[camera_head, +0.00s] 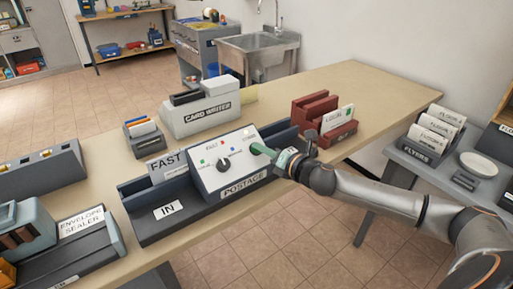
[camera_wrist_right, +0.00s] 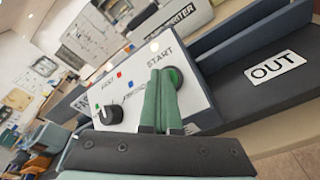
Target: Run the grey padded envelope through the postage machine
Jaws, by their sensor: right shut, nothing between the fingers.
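The postage machine (camera_head: 222,170) stands on the long table, with an IN tray on its left and an OUT tray (camera_wrist_right: 262,85) on its right. A grey flat piece marked FAST (camera_head: 168,166) stands upright at the IN side; I cannot tell whether it is the padded envelope. My right gripper (camera_head: 262,150) is shut and empty, its green fingertips at the green START button (camera_wrist_right: 175,77) on the machine's sloped front. They look to touch it or nearly so. The black dial (camera_wrist_right: 110,113) is left of it. The visible OUT tray looks empty. My left gripper is out of view.
A card writer (camera_head: 203,110) stands behind the machine, and a red rack (camera_head: 318,112) with a FLOOR card behind the OUT tray. An envelope sealer (camera_head: 82,240) is at front left. A grey side table (camera_head: 455,185) with flyers lies right. The table's back right is clear.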

